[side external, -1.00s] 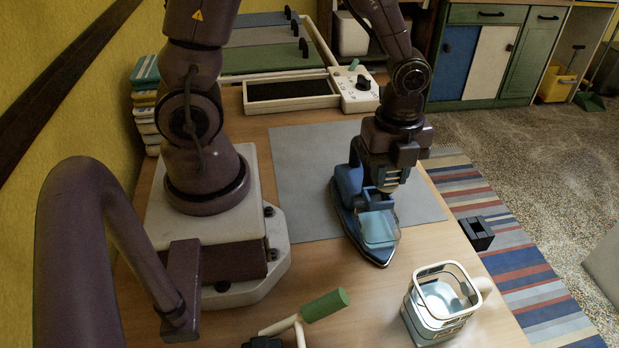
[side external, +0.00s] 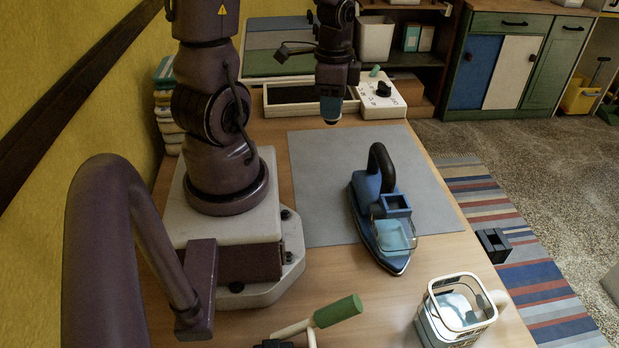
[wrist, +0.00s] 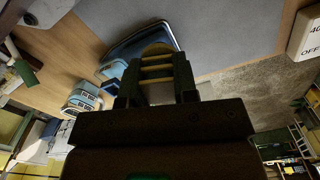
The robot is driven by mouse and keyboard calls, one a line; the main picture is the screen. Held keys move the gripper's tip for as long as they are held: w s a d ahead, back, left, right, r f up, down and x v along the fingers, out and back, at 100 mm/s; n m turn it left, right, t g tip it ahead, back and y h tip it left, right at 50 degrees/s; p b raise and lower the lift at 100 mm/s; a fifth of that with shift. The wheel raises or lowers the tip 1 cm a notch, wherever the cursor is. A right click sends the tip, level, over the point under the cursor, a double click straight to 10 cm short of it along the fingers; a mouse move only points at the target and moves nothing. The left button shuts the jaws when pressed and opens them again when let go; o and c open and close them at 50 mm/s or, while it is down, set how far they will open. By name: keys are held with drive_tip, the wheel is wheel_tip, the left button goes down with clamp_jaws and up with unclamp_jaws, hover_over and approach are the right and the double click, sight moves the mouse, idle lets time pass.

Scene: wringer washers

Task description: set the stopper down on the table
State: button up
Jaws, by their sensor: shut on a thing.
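My gripper (side external: 331,106) is raised over the far side of the table, near the back of the grey mat. A small blue piece, which looks like the stopper (side external: 331,117), shows at its tip and the jaws are shut on it. The iron also shows in the wrist view (wrist: 128,45). The wooden table (side external: 330,285) bears all this.
A control box (side external: 385,104) and a dark-topped tray (side external: 290,97) stand behind the mat. A clear jug (side external: 455,312) is at the front right, a green-handled tool (side external: 338,311) at the front. A small black square holder (side external: 494,244) is at the right edge. The mat's left part is bare.

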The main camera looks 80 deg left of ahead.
drive_tip(key=s+a+n, duration=0.3)
drive_tip(key=s, duration=0.1)
drive_tip(key=shift+d+f, duration=0.1)
drive_tip(key=shift+f, duration=8.25)
drive_tip(key=o, duration=0.9)
drive_tip(key=shift+f, duration=0.15)
